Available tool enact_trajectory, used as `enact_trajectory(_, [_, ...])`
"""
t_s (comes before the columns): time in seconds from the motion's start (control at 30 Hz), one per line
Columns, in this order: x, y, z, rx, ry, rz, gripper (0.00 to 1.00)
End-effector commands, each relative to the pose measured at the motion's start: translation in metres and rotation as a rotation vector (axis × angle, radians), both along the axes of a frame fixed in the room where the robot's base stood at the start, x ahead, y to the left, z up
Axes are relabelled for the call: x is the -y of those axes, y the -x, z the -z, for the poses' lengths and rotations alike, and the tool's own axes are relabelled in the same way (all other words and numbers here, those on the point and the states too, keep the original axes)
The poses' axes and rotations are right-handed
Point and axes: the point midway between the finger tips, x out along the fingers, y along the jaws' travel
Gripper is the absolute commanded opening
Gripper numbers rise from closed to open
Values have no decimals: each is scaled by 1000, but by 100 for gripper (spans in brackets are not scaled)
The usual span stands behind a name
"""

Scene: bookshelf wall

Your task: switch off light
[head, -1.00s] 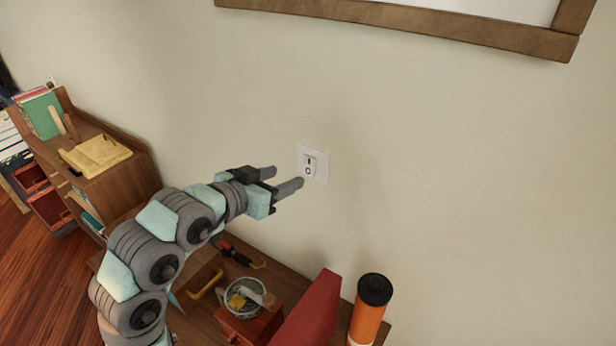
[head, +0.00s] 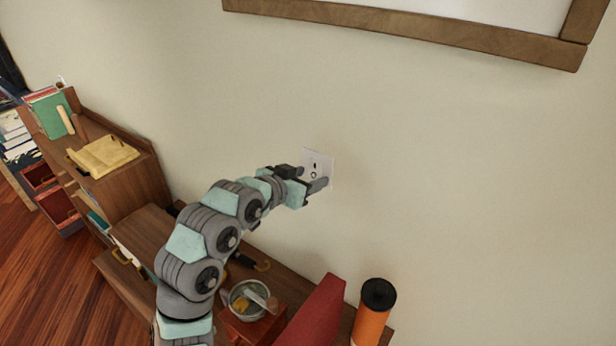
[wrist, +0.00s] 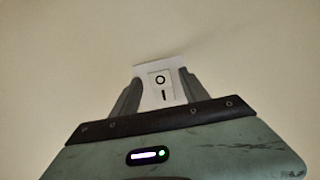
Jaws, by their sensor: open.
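The light switch is a white wall plate (head: 318,158) with a rocker marked with a bar and a circle, on the pale wall below the framed picture. In the wrist view the switch (wrist: 161,79) sits between my two fingers, the circle mark nearer the top and the bar below it. My gripper (head: 312,177) is open, with its fingertips at the plate, one on each side of the rocker. In the wrist view my gripper (wrist: 157,97) holds nothing. I cannot tell whether the fingertips touch the plate. Part of the plate's lower edge is hidden by my gripper.
A framed picture (head: 420,32) hangs above. Below, a wooden desk carries a metal bowl (head: 248,300), a red object (head: 316,312) and an orange cylinder with a black lid (head: 372,318). The wall to the right is clear.

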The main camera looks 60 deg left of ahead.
Motion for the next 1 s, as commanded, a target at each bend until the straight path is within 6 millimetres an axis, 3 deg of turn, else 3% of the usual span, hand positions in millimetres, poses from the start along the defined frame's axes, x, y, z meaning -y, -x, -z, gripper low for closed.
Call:
enact_trajectory(0.27, [-1, -1, 0, 1, 0, 0, 52])
enact_trajectory(0.9, [-1, 0, 0, 1, -1, -1, 0])
enact_trajectory(1.0, [-1, 0, 0, 1, -1, -1, 0])
